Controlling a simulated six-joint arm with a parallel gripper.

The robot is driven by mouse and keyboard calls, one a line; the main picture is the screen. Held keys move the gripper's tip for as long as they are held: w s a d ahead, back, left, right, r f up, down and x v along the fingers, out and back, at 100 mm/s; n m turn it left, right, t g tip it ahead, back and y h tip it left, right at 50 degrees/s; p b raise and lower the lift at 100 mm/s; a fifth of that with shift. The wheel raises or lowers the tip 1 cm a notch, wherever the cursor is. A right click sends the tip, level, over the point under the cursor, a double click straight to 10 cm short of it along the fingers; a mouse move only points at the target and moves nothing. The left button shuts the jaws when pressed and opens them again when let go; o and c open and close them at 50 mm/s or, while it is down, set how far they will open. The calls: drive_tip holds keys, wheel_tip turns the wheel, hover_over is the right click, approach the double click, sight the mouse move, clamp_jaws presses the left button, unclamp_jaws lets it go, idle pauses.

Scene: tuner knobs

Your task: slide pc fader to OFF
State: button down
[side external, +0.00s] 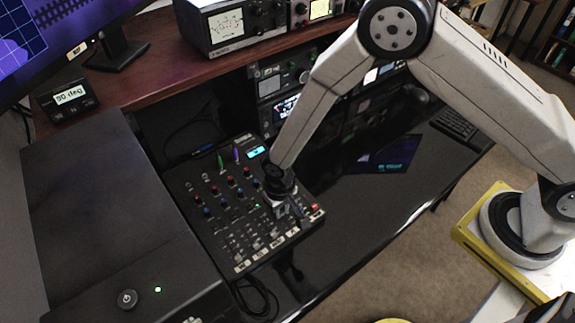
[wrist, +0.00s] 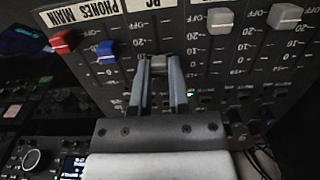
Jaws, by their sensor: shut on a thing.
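The mixer (side external: 215,215) lies on the desk in the side external view, with my gripper (side external: 283,205) down over its right part. In the wrist view my gripper (wrist: 160,80) is shut on a grey fader cap (wrist: 158,62), one finger on each side. This cap appears to be in the column under the PC label (wrist: 137,4). It sits partway along its slot, below the OFF mark (wrist: 168,17) at the top of the picture. The fingers hide part of the cap and slot. In the side external view my gripper covers the fader.
In the wrist view a blue cap (wrist: 105,50) and a red cap (wrist: 62,41) are left of my gripper. Two grey caps, one nearer (wrist: 220,20) and one farther (wrist: 287,15), are to the right near OFF. Knobs (side external: 232,180) stand behind the faders.

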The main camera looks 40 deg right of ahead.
sight(291, 228)
drive_tip(key=shift+s+f, duration=0.2)
drive_tip(key=shift+s, duration=1.85)
drive_tip(key=c, duration=0.6)
unclamp_jaws()
drive_tip(key=shift+r, duration=0.15)
drive_tip(key=shift+w+r, duration=0.1)
drive_tip(key=shift+r, duration=3.7)
